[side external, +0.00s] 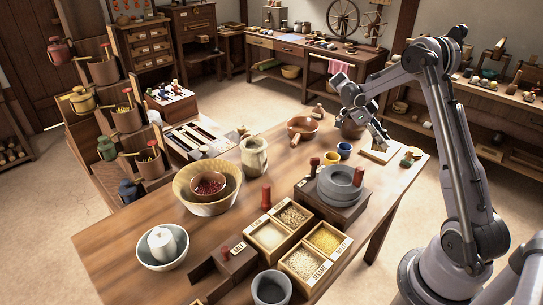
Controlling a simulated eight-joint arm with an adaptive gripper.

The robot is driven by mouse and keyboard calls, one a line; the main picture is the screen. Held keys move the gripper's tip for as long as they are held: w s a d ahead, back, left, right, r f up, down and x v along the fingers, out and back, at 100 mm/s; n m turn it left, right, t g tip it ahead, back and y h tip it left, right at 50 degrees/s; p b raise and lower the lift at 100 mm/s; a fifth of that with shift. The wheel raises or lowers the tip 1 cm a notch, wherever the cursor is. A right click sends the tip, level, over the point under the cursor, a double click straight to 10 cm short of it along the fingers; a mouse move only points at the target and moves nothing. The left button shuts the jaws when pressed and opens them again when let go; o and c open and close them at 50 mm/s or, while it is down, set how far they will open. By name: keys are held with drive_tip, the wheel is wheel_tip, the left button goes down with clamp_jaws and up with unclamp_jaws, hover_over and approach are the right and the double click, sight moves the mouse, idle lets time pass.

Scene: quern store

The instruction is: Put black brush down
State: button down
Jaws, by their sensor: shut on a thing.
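My gripper (382,141) points down at the far right part of the wooden table (160,225). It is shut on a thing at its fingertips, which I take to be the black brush. The brush is too small and too covered by the fingers to make out its shape. The fingertips are over or just beside a pale board (373,155) near the table's right edge. I cannot tell whether the held thing touches the board.
Near the gripper stand a dark pot (351,130), a blue cup (344,150), a yellow cup (331,158) and a small green-and-brown item (410,158). A stone quern (340,186) and grain boxes (299,213) fill the front. Bare tabletop lies left of the cups.

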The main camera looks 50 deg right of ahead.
drive_tip(key=shift+f, duration=6.6)
drive_tip(key=shift+f, duration=0.55)
drive_tip(key=c, duration=0.9)
unclamp_jaws()
drive_tip(key=shift+w, duration=0.1)
